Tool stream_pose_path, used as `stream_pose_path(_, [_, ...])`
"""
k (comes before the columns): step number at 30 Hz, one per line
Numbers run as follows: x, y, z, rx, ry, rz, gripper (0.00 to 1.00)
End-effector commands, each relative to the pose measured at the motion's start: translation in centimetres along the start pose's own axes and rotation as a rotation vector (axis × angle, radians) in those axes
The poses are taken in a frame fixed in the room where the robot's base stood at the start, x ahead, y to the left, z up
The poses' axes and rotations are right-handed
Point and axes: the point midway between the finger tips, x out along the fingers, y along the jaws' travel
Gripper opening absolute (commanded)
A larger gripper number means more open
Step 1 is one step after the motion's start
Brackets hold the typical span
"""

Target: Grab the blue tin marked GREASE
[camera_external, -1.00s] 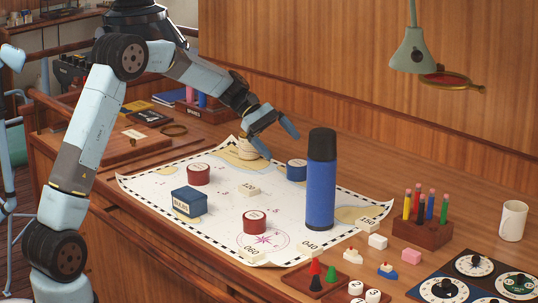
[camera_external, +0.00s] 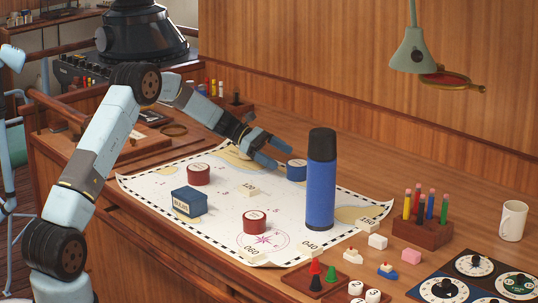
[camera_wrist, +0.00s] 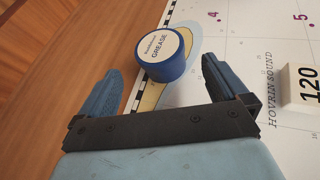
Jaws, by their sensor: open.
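The blue tin (camera_wrist: 163,60) is round, with a white lid label reading GREASE in the wrist view. It stands on the chart, ahead of my fingers and between their lines. In the external view the tin (camera_external: 296,170) stands just left of the tall blue flask. My gripper (camera_external: 270,153) is open and low over the chart, its fingers pointing at the tin from the left. In the wrist view my gripper (camera_wrist: 160,82) has its two fingers spread, with nothing held between them.
The tall blue flask (camera_external: 321,185) stands close to the tin's right. Red tins (camera_external: 198,175), a dark blue box (camera_external: 189,201) and a block marked 120 (camera_wrist: 302,88) stand on the chart (camera_external: 150,187). Bare wooden desk lies behind the chart.

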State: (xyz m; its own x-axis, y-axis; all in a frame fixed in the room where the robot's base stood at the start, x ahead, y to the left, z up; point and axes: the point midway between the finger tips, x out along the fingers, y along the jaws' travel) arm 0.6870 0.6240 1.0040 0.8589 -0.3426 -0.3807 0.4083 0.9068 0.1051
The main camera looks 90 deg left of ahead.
Motion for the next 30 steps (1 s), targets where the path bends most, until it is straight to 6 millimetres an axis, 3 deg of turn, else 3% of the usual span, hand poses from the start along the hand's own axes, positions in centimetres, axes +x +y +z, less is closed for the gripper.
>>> stream_pose_path(3, [1.6,0.0,0.0,0.001,0.0,-0.001,1.0])
stream_pose_path(14, [3.7,0.0,0.0,0.001,0.0,-0.001,1.0])
stream_pose_path(22, [7.2,-0.1,-0.1,0.001,0.0,-0.001,1.0])
stream_pose_path(30, [7.9,-0.1,-0.1,0.001,0.0,0.0,1.0])
